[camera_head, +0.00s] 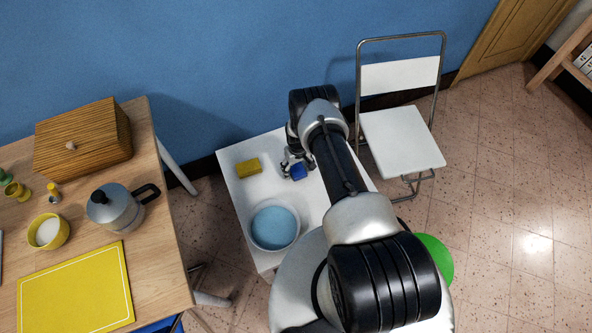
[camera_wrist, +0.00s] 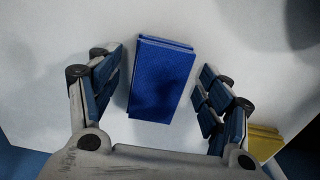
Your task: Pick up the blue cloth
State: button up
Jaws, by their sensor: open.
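The blue cloth (camera_wrist: 160,82) is a small folded rectangular block lying on the white table (camera_head: 233,158). In the wrist view it lies between the two spread fingers of my gripper (camera_wrist: 160,95), slightly beyond the tips' middle, with bare white surface showing on both sides. In the head view the cloth (camera_head: 298,171) shows small beside my gripper (camera_head: 291,164), and my arm hides part of the area around it. My gripper is open and holds nothing.
A yellow block-like item (camera_head: 247,168) lies left of the cloth. A bowl of blue liquid (camera_head: 274,228) stands toward the table's front. A folding chair (camera_head: 402,138) is at right. A wooden table (camera_head: 160,235) with a moka pot (camera_head: 115,208) is at left.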

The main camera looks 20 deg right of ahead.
jog(key=shift+f, duration=0.3)
jog(key=shift+c, duration=0.2)
jog(key=c, duration=1.1)
